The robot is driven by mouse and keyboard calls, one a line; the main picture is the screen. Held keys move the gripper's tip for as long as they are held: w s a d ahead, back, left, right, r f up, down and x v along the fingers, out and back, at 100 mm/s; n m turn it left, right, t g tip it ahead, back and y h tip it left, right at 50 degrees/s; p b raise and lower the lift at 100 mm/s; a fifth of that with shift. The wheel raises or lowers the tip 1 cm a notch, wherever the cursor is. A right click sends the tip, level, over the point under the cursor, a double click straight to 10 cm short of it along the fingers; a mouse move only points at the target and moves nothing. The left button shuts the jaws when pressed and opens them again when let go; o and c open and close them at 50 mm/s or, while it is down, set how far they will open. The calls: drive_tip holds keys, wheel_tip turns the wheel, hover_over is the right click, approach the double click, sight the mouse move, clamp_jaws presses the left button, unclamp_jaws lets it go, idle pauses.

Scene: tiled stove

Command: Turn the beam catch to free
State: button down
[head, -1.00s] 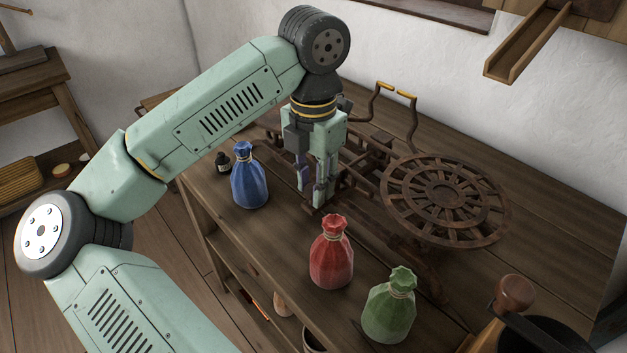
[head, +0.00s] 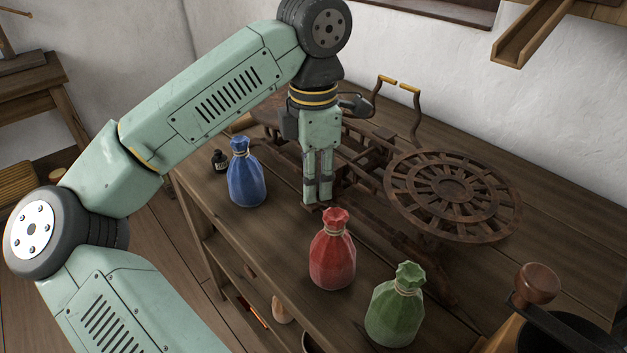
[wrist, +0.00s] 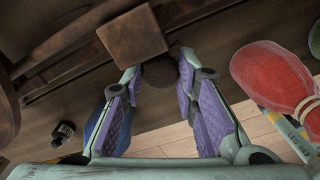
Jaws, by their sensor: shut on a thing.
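The rusty iron balance scale (head: 450,190) stands on the wooden bench, with a round openwork plate at its right. My gripper (head: 318,200) points straight down at the scale's near side, between the blue and red sacks. In the wrist view its purple-padded fingertips (wrist: 159,75) are shut on a small round brown knob (wrist: 159,74), which I take to be the beam catch. A square brown block (wrist: 133,34) of the scale lies just beyond it. The fingers hide most of the catch in the head view, so its setting cannot be read.
A blue sack (head: 246,178) stands left of my gripper, with a small dark bottle (head: 219,160) behind it. A red sack (head: 332,255) stands close in front, and a green sack (head: 395,310) nearer. A wooden-knobbed thing (head: 538,284) is at the right.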

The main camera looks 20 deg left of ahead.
drive_tip(key=shift+m, duration=0.6)
drive_tip(key=c, duration=1.2)
unclamp_jaws()
drive_tip(key=shift+c, duration=0.2)
wheel_tip(320, 180, up, 12)
